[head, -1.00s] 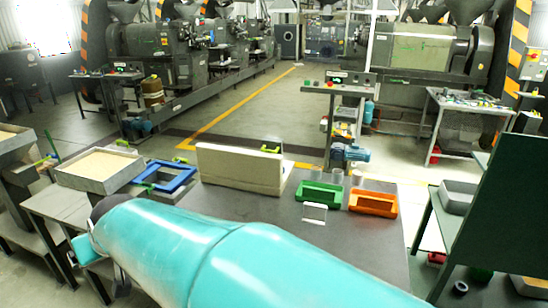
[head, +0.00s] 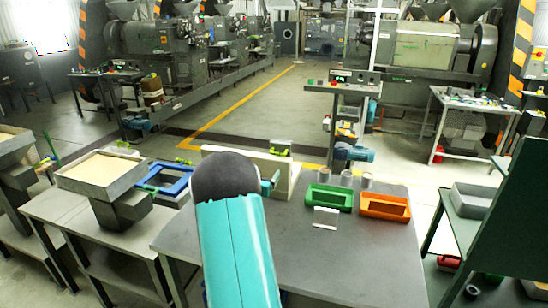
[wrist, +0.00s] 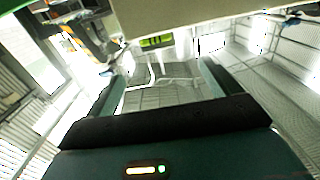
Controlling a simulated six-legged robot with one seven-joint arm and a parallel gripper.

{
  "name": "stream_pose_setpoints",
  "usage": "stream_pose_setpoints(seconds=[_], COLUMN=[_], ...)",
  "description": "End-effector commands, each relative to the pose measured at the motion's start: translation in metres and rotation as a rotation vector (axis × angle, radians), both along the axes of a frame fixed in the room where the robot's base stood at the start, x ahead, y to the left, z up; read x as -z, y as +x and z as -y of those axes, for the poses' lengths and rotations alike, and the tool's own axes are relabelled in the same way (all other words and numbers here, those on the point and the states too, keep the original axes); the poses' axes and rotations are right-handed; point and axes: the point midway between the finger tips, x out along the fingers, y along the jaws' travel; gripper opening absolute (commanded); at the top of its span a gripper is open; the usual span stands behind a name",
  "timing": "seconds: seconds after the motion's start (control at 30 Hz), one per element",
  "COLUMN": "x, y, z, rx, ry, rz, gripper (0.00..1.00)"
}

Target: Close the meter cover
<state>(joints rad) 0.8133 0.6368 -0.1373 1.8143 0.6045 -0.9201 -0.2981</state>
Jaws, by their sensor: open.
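A beige upright panel (head: 288,167) stands on the grey table in the head view, partly hidden behind my arm. A beige surface (wrist: 215,14) crosses the top of the wrist view, with a small yellow-green part (wrist: 157,41) just below it. I cannot tell which part is the meter cover or how far open it is. My gripper (wrist: 163,80) has its two teal fingers spread apart with nothing between them. In the head view, a small teal part of it shows beside the dark arm joint, close in front of the panel; contact cannot be told.
Green (head: 328,197) and orange (head: 384,206) trays and a small white card (head: 326,217) lie on the table to the right. A blue frame (head: 166,178) and a sand-filled tray (head: 100,172) are at left. The table front (head: 350,265) is clear.

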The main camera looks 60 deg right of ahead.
Motion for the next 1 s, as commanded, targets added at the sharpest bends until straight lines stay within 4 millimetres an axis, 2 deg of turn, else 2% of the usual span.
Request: stream_pose_setpoints(seconds=[0.07,0.27,0.7,0.83,1.0], x=[0.003,0.003,0.003,0.003,0.003], y=[-0.006,-0.001,0.014,0.017,0.019], z=[0.008,0.032,0.113,0.129,0.141], rx=[0.018,0.021,0.02,0.019,0.018], ry=[-0.012,-0.012,-0.01,-0.01,-0.009], rz=[-0.002,-0.001,0.0,0.0,-0.001], gripper=[0.88,0.88,0.88,0.88,0.88])
